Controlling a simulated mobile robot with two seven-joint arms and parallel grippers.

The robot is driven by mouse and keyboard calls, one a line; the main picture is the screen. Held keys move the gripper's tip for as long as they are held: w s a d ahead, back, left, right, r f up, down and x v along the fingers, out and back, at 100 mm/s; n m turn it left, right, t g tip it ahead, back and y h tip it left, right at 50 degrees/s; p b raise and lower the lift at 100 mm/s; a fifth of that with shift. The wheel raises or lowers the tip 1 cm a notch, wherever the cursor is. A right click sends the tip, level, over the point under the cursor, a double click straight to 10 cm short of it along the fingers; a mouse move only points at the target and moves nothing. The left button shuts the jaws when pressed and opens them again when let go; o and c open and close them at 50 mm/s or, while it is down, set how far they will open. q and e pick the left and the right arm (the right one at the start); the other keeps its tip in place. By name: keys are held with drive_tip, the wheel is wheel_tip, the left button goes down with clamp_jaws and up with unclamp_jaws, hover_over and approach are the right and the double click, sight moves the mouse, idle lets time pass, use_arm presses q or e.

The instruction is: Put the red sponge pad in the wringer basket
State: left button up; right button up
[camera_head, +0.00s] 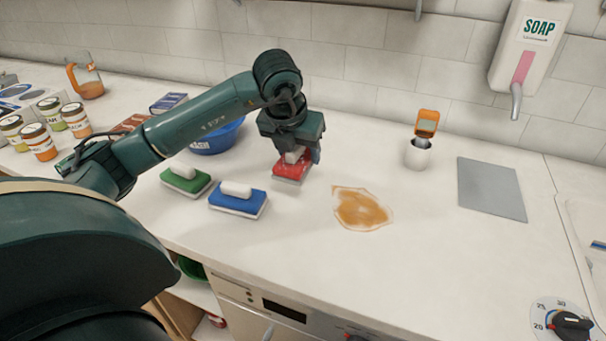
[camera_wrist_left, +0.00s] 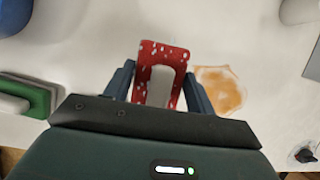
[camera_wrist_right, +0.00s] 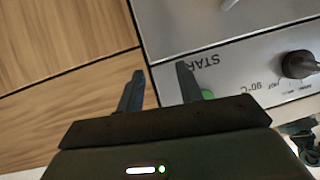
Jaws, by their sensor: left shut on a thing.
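The red sponge pad (camera_head: 290,171) has a white handle and white specks on its red face; it also shows in the left wrist view (camera_wrist_left: 151,56). I cannot make out a wringer basket; a blue wash basin (camera_head: 213,145) stands behind my left arm, partly hidden. My right gripper (camera_wrist_right: 160,72) is open and empty before the appliance front.
Green (camera_head: 186,182) and blue (camera_head: 238,200) sponge pads lie in front of my left arm. A brown spill (camera_head: 361,208) is right of the red pad. A white cup (camera_head: 417,154) and grey mat (camera_head: 491,188) stand further right. Jars (camera_head: 39,142) are at left.

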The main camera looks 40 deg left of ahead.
use_arm(q)
drive_tip(key=shift+f, duration=2.75)
drive_tip(key=shift+f, duration=0.25)
drive_tip(key=o, duration=0.9)
drive_tip(key=shift+r, duration=0.15)
